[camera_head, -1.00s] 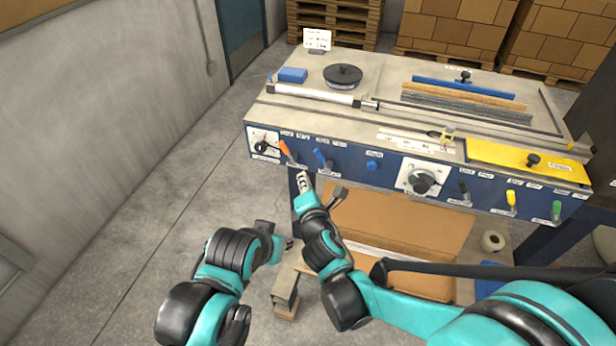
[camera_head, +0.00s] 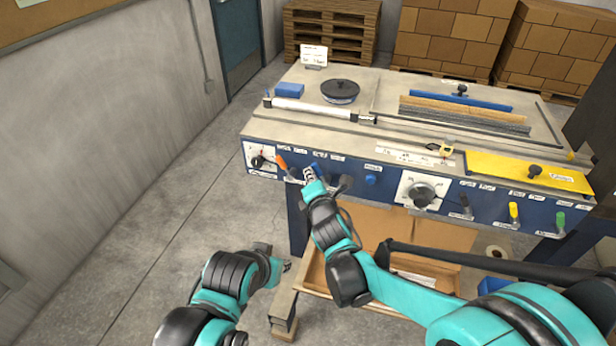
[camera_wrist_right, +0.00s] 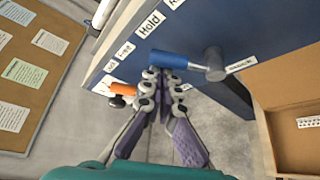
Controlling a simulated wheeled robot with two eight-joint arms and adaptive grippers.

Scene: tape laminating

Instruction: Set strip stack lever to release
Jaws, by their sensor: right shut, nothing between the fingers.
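A blue-handled lever (camera_head: 317,168) sits on the blue front panel, right of an orange-handled lever (camera_head: 282,162). In the right wrist view the blue handle (camera_wrist_right: 180,60) points left from its grey hub (camera_wrist_right: 214,63), and a "Hold" label is above it. My right gripper (camera_head: 308,174) is shut and empty at the panel. In the wrist view its fingertips (camera_wrist_right: 163,78) are just below the blue handle's left end; I cannot tell whether they touch it. My left gripper (camera_head: 284,266) is low, away from the panel, and its opening is unclear.
The panel also carries a blue knob (camera_head: 371,180), a grey dial (camera_head: 420,192), and black, yellow (camera_head: 513,211) and green (camera_head: 560,220) levers. The orange handle (camera_wrist_right: 122,90) is close left of the right fingers. A cardboard box (camera_head: 375,226) is below the bench.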

